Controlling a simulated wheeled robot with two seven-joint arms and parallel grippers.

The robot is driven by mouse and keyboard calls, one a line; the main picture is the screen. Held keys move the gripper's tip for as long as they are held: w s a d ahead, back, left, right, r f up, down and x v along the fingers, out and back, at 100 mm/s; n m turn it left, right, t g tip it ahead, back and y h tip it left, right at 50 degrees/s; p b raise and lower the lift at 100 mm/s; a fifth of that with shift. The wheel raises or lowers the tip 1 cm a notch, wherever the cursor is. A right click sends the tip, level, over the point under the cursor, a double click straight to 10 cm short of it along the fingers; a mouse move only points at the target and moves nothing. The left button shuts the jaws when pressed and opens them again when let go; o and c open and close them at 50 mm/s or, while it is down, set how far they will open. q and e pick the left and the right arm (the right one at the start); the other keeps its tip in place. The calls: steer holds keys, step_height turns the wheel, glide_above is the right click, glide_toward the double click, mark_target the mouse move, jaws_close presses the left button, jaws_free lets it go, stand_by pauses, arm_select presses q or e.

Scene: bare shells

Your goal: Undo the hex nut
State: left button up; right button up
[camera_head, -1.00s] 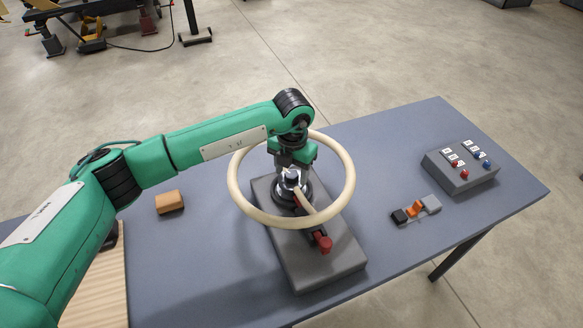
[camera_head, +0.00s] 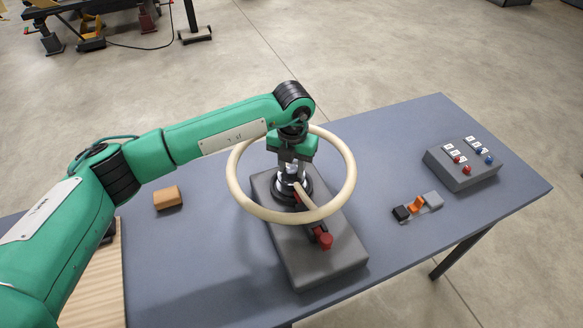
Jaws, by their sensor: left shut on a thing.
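A cream ring-shaped wheel (camera_head: 235,192) stands over a dark grey base block (camera_head: 318,268), with a spoke running to a dark round hub (camera_head: 293,193). My left gripper (camera_head: 291,172) comes down from above inside the ring, over the hub. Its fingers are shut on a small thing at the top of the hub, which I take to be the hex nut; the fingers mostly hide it. My right gripper is not in view.
An orange-brown block (camera_head: 168,197) lies left on the blue-grey table (camera_head: 200,260). A small orange switch piece (camera_head: 416,205) and a button box (camera_head: 462,172) are at right. The table between is clear.

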arm_select(q)
steer(key=n+b, duration=0.3)
steer(key=n, duration=0.1)
steer(key=shift+f+n, duration=0.15)
steer(key=shift+n, duration=0.15)
steer(key=shift+n+b, duration=0.6)
steer(key=shift+n, duration=0.3)
steer(key=shift+n+b, duration=0.4)
steer(key=shift+n, duration=0.4)
steer(key=shift+n+b, duration=0.45)
steer(key=shift+n, duration=0.55)
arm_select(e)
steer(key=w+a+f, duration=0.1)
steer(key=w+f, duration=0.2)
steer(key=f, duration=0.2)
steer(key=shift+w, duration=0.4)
arm_select(q)
steer(key=shift+n, duration=0.3)
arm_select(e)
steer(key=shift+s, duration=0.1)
arm_select(q)
steer(key=shift+r, duration=0.2)
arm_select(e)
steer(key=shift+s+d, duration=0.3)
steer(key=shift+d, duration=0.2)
